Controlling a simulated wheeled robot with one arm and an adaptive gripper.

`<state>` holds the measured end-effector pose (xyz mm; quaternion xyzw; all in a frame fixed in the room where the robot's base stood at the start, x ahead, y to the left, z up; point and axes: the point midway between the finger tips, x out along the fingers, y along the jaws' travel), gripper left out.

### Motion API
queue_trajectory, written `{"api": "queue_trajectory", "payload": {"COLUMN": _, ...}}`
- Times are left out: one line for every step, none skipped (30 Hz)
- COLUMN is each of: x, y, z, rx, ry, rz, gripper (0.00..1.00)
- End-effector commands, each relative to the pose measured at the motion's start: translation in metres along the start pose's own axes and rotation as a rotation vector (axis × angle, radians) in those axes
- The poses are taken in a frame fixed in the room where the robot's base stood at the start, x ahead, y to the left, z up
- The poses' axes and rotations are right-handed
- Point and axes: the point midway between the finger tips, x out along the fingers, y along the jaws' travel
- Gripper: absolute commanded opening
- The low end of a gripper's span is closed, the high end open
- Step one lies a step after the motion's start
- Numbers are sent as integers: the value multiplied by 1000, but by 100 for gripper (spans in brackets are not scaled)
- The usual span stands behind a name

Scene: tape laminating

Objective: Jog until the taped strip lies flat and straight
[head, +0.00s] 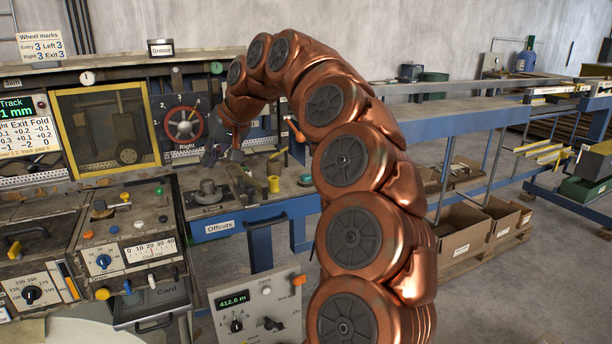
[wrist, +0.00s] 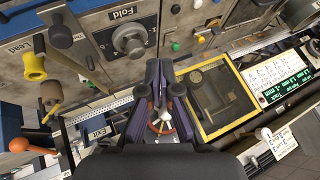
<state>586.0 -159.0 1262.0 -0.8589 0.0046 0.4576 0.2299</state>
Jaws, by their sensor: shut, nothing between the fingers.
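My gripper (head: 222,150) is at the end of my copper arm, just right of and below the red handwheel (head: 184,122) labelled Right. In the wrist view its purple fingers (wrist: 158,72) are closed together with nothing between the tips. The red wheel (wrist: 160,124) shows behind and between the finger links. The wheel's dial shows marks 2, 3 and 4. The Track display (head: 20,108) is partly cut off and ends in "1 mm". A yellow-framed window (head: 105,125) shows a dark roller. I cannot make out the taped strip or a Jog label.
A knob labelled Fold (wrist: 130,40) stands near my fingertips in the wrist view. A panel reading 412.6 m (head: 255,312) is in front. The wheel marks card (head: 40,46) lists 3 for every wheel.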

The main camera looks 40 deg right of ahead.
Motion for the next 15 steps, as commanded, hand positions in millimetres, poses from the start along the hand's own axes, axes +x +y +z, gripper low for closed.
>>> {"api": "queue_trajectory", "payload": {"x": -2, "y": 18, "z": -18, "rx": 45, "ry": 32, "rz": 4, "gripper": 0}}
{"api": "queue_trajectory", "payload": {"x": -4, "y": 28, "z": -27, "rx": 69, "ry": 51, "rz": 7, "gripper": 0}}
{"api": "queue_trajectory", "payload": {"x": -7, "y": 42, "z": -39, "rx": 101, "ry": 75, "rz": 14, "gripper": 0}}
{"api": "queue_trajectory", "payload": {"x": -9, "y": 54, "z": -47, "rx": 127, "ry": 94, "rz": 20, "gripper": 0}}
{"api": "queue_trajectory", "payload": {"x": -10, "y": 66, "z": -54, "rx": 153, "ry": 109, "rz": 26, "gripper": 0}}
{"api": "queue_trajectory", "payload": {"x": -14, "y": 82, "z": -63, "rx": 187, "ry": 134, "rz": 35, "gripper": 0}}
{"api": "queue_trajectory", "payload": {"x": -17, "y": 95, "z": -70, "rx": 213, "ry": 153, "rz": 44, "gripper": 0}}
{"api": "queue_trajectory", "payload": {"x": -19, "y": 108, "z": -75, "rx": 240, "ry": 168, "rz": 52, "gripper": 0}}
{"api": "queue_trajectory", "payload": {"x": -23, "y": 126, "z": -82, "rx": 276, "ry": 193, "rz": 66, "gripper": 0}}
{"api": "queue_trajectory", "payload": {"x": -25, "y": 139, "z": -86, "rx": 301, "ry": 208, "rz": 77, "gripper": 0}}
{"api": "queue_trajectory", "payload": {"x": -28, "y": 152, "z": -89, "rx": 326, "ry": 223, "rz": 88, "gripper": 0}}
{"api": "queue_trajectory", "payload": {"x": -34, "y": 169, "z": -93, "rx": 359, "ry": 247, "rz": 102, "gripper": 0}}
{"api": "queue_trajectory", "payload": {"x": -36, "y": 181, "z": -94, "rx": 381, "ry": 260, "rz": 113, "gripper": 0}}
{"api": "queue_trajectory", "payload": {"x": -39, "y": 192, "z": -96, "rx": 402, "ry": 273, "rz": 124, "gripper": 0}}
{"api": "queue_trajectory", "payload": {"x": -43, "y": 206, "z": -98, "rx": 427, "ry": 292, "rz": 138, "gripper": 0}}
